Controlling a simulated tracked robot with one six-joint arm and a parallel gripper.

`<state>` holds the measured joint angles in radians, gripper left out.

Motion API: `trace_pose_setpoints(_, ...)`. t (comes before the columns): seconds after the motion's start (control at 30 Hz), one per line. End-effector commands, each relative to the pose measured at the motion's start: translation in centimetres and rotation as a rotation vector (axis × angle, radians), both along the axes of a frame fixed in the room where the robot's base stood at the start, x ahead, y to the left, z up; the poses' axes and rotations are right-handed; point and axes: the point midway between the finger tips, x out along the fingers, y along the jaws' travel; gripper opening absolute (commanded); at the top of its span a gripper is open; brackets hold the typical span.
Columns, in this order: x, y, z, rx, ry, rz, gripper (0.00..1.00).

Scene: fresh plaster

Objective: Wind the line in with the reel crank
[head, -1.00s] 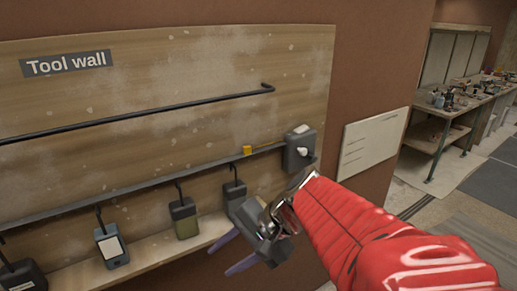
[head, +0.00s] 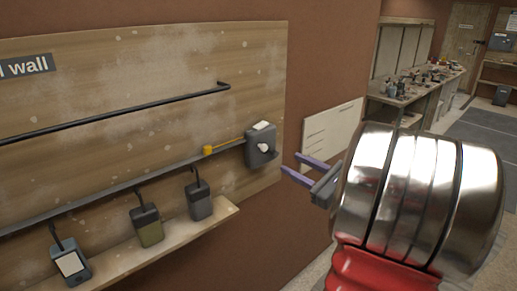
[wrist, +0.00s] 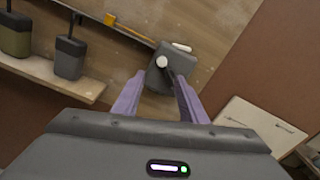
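The reel (head: 261,147) is a dark grey box on the right end of the wooden tool wall, with a white knob (head: 264,148) on its front. A yellow line with a yellow block (head: 208,150) at its end runs out from the reel to the left. My gripper (head: 283,162) has purple fingers that point at the reel from the right. In the wrist view the reel (wrist: 170,68) and its white knob (wrist: 162,62) lie beyond the fingertips (wrist: 156,78). The fingers are spread with nothing visible gripped between them.
Several hanging devices, including a grey one (head: 199,203) and an olive one (head: 147,228), line the lower rail. A wooden shelf (head: 160,247) runs below them. A white board (head: 331,133) hangs right of the tool wall. A workbench (head: 405,97) stands farther back.

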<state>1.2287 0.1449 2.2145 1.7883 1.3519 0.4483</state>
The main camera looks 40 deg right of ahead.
Motion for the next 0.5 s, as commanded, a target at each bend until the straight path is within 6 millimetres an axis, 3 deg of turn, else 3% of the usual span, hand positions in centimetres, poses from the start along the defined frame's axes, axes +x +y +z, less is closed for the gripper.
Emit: trace_pose_setpoints(0.5,0.44,-0.33,0.04,0.005,-0.006,-0.007,0.39)
